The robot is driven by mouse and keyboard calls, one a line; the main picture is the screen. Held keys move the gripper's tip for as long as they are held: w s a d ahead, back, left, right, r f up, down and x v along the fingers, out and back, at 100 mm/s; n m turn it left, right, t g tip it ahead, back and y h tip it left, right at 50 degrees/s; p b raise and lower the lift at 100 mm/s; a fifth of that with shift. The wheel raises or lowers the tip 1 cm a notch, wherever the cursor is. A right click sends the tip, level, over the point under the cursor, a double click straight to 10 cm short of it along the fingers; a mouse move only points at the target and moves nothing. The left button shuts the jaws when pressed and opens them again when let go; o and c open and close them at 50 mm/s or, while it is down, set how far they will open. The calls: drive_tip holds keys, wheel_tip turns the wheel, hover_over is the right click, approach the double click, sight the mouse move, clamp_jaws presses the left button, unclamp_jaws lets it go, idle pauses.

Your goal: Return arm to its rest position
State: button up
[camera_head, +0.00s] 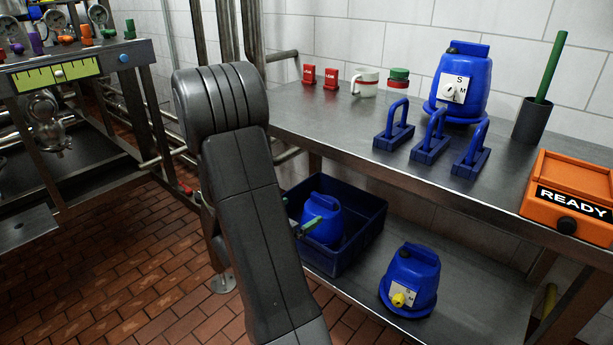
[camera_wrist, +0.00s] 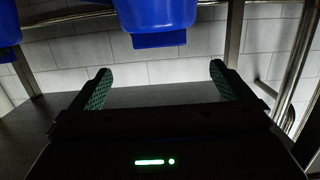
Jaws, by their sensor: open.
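My arm (camera_head: 245,190) rises through the middle of the head view, bent at a dark grey joint, and hides part of the bench and floor behind it. In the wrist view my gripper (camera_wrist: 160,70) has its two green-padded fingers wide apart, with nothing between them. A blue object (camera_wrist: 158,20) shows beyond the fingers at the top of that view, apart from them. Part of another blue object (camera_wrist: 10,25) is at the top left. In the head view a small green-grey part shows beside the arm; I cannot tell whether it is my gripper.
The steel bench (camera_head: 340,125) holds blue handled blocks (camera_head: 430,140), a blue canister (camera_head: 462,80), a mug (camera_head: 365,82) and an orange READY box (camera_head: 570,195). Below are a dark blue crate (camera_head: 365,235) and a blue canister (camera_head: 412,278). A valve rack (camera_head: 60,72) stands left; tiled floor is open between.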

sight(323, 197)
drive_tip(key=b+x, duration=0.1)
drive_tip(key=x, duration=0.3)
drive_tip(key=b+x, duration=0.1)
drive_tip(key=x, duration=0.3)
drive_tip(key=b+x, duration=0.1)
drive_tip(key=x, duration=0.3)
drive_tip(key=shift+f+b, duration=0.3)
drive_tip(key=shift+b, duration=0.05)
wheel_tip(323, 197, up, 4)
drive_tip(key=shift+s+a+r+p, duration=0.1)
drive_tip(key=shift+s+a+p, duration=0.05)
drive_tip(key=shift+p, duration=1)
drive_tip(key=shift+f, duration=0.2)
